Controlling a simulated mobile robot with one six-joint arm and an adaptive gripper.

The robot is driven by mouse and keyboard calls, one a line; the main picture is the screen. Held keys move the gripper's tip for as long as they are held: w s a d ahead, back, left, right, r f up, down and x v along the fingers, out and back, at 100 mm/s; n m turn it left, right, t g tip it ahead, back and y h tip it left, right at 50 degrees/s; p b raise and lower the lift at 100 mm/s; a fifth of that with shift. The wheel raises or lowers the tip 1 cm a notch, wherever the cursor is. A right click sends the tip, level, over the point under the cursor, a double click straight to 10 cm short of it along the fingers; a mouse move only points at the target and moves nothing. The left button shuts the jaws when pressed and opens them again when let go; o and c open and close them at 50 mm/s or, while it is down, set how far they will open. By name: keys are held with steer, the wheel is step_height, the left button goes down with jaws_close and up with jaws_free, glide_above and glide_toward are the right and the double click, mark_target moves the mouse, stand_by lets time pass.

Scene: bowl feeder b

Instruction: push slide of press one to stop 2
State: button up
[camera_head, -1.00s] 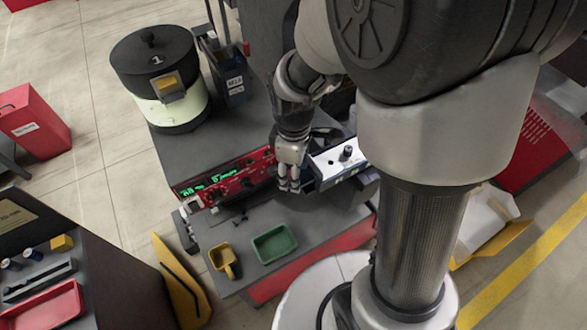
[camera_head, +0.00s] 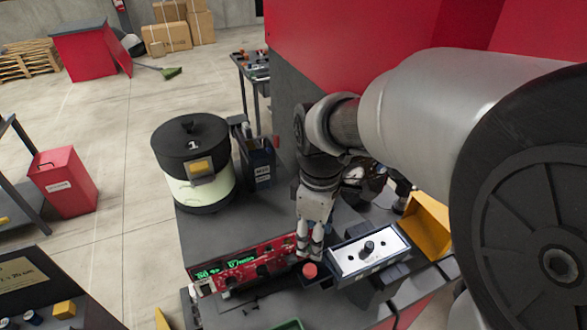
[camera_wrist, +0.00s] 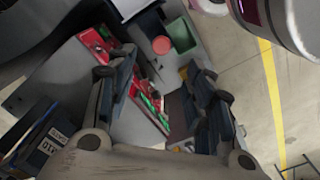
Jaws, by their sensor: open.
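I cannot make out a slide or numbered stops, and nothing readable names press one. A box with a white top and black knob (camera_head: 367,249) stands just right of my gripper (camera_head: 310,256) in the head view. A red round button (camera_head: 310,271) lies just below the fingertips there; a red disc (camera_wrist: 161,45) shows in the wrist view. My gripper is open and points down, with its fingers apart around an empty gap in the wrist view (camera_wrist: 164,72). I cannot tell whether a finger touches the box or button.
A red control panel (camera_head: 245,268) with green digits lies left of my gripper. A yellow bin (camera_head: 430,222) stands at the right. The grey bench top (camera_head: 225,232) is bare behind the panel.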

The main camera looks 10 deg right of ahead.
steer(key=shift+r, duration=0.1)
steer(key=b, duration=0.6)
glide_toward(310, 269)
step_height(310, 269, down, 9)
steer(key=b, duration=0.5)
steer(key=shift+r, duration=0.2)
steer(key=shift+c, duration=0.5)
jaws_close()
